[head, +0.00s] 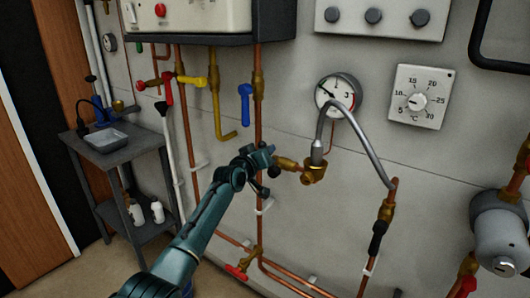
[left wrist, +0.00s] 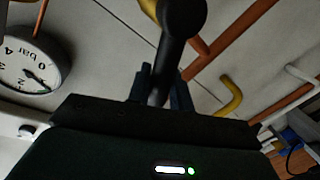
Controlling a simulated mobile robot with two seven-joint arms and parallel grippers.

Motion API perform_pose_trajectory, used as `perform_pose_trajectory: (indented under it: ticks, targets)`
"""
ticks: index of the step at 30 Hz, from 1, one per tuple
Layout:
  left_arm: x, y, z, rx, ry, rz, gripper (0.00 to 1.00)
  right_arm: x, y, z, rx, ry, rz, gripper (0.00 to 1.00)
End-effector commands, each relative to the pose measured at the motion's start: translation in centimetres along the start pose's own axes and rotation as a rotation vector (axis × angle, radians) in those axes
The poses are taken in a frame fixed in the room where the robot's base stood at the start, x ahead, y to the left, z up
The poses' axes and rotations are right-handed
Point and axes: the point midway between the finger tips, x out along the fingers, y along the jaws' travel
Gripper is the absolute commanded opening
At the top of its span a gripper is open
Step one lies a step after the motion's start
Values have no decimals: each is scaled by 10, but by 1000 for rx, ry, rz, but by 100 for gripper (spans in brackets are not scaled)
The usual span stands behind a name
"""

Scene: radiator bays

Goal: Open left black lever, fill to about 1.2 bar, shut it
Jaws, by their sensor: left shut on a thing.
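The left black lever (left wrist: 182,22) is in the left wrist view, a dark rounded handle between my fingers. My left gripper (head: 268,163) is shut on it, beside the brass fitting (head: 314,172) at the left end of the grey filling hose (head: 340,108). In the head view my gripper hides most of the lever, so its angle is unclear. The pressure gauge (head: 335,94) hangs above; it also shows in the left wrist view (left wrist: 30,68). Its needle is too small to read exactly. My right gripper is out of view.
A second black lever (head: 377,240) sits on the right copper pipe. A blue lever (head: 245,104), yellow lever (head: 192,80) and red lever (head: 236,272) are on nearby pipes. A thermostat dial (head: 418,97) is at right. A grey trolley (head: 125,150) stands at left.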

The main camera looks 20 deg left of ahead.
Motion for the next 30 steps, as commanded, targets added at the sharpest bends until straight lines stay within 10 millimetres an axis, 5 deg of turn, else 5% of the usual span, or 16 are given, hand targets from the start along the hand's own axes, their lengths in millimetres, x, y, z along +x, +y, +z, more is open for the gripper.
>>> perform_pose_trajectory:
  ticks: [8, 19, 30]
  targets:
    - [0, 0, 0, 2, 0, -1, 41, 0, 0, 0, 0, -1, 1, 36]
    - [-6, 0, 1, 2, -1, 0, 41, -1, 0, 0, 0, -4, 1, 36]
    - [-58, 0, 0, 2, 1, 0, 41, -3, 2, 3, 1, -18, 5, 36]
